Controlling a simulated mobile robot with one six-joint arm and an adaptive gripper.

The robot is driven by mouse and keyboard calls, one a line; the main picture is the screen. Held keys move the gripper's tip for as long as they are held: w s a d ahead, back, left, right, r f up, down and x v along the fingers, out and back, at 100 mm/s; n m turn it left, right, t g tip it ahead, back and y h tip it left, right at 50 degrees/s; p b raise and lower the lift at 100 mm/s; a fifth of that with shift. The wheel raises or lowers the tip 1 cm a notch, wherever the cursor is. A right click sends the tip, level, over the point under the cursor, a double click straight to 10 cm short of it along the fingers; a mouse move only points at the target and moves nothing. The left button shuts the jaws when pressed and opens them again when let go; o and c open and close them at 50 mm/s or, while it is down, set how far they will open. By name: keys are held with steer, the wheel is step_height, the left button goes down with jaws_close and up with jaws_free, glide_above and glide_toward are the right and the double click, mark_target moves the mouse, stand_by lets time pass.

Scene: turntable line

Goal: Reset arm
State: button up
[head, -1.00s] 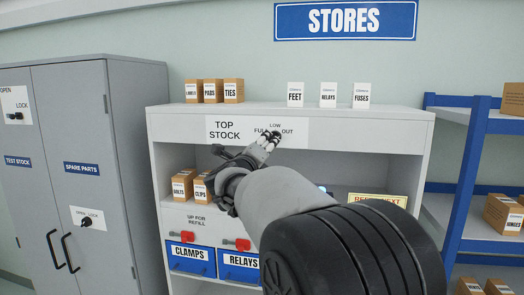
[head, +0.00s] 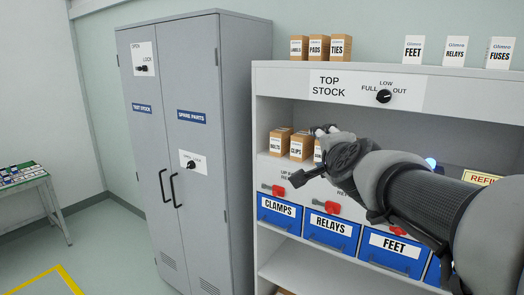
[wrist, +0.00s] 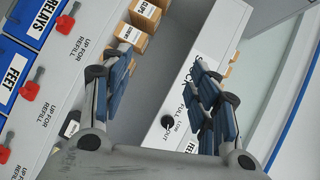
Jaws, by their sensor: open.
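My gripper (head: 309,157) is open and empty. In the head view it is in front of the stores shelf (head: 268,68), by the small cartons and above the blue bins, with my arm reaching in from the right. In the wrist view the two blue-padded fingers (wrist: 160,65) stand wide apart. The top stock dial (head: 384,96), a black knob marked full, low and out, is up and right of the gripper, apart from it. It also shows between the fingers in the wrist view (wrist: 168,122). I cannot tell its exact setting.
Blue bins for clamps (head: 280,213), relays (head: 331,230) and feet (head: 390,253) sit below, with red levers (head: 332,208) above them. Cartons (head: 303,146) stand on the middle shelf. A grey cabinet (head: 190,130) stands left. The floor (head: 115,250) in front is clear.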

steer(key=s+a+f+n+g+y+b, duration=0.1)
steer(key=s+a+f+n+g+b, duration=0.2)
steer(key=s+f, duration=0.4)
steer(key=s+a+f+n+g+y, duration=0.1)
steer(key=s+f+n+g, duration=0.1)
steer(key=s+f+n, duration=0.5)
steer(key=s+d+f+n+g+b, duration=0.1)
steer(key=s+f+n+g+b, duration=0.1)
steer(key=s+f, duration=0.6)
steer(key=s+d+f+n+g+h+b, duration=0.1)
steer(key=s+d+f+n+g, duration=0.1)
steer(key=s+f, duration=0.7)
steer(key=s+n+g, duration=0.1)
steer(key=s+n, duration=0.1)
steer(key=s, duration=0.1)
steer(key=shift+s+d+f+g+b, duration=0.15)
steer(key=shift+s+d+g+b, duration=0.05)
steer(key=shift+g+b, duration=0.2)
